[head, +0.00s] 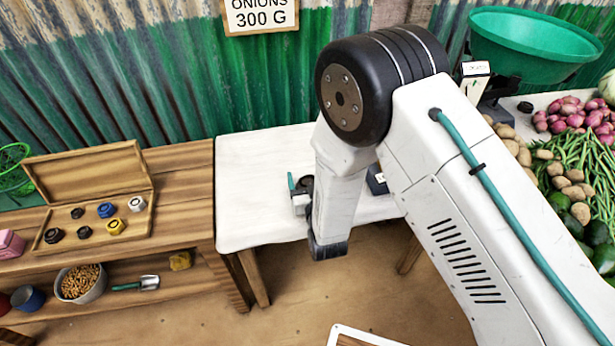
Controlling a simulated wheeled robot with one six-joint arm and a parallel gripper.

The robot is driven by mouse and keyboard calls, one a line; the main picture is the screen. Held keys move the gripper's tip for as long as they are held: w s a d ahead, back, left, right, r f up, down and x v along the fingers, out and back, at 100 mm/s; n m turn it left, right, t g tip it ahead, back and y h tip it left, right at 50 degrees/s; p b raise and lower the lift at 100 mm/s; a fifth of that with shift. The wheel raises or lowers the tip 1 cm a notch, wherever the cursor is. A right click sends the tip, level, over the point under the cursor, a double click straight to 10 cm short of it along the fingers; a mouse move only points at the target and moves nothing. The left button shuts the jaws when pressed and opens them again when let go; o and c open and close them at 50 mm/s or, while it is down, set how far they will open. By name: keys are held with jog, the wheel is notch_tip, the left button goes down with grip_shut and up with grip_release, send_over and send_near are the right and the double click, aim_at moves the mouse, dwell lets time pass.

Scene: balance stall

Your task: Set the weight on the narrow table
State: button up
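Several weights sit in an open wooden box (47,236) on the left bench: black ones (54,235), a blue one (106,210), a white one (136,203) and a yellow one (115,226). A table with a white cover (255,165) stands in the middle, right of the bench. My gripper (303,186) is over this table, partly hidden by my arm. A dark shape shows at its fingers; I cannot tell whether it is a held weight or part of the gripper. A dark blue object with a pale label (377,181) shows on the table, mostly hidden behind my arm.
A green-panned scale (530,45) and heaped vegetables (580,150) stand at right. A sign (260,15) reads "ONIONS 300 G". A bowl (82,284), scoop (140,284) and yellow block (181,261) are on the bench's lower shelf. The white table's left part is clear.

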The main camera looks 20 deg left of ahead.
jog(key=shift+o, duration=0.5)
jog(key=shift+s, duration=0.1)
jog(key=v, duration=1.1)
jog(key=shift+s+d, duration=0.2)
jog(key=shift+s, duration=0.15)
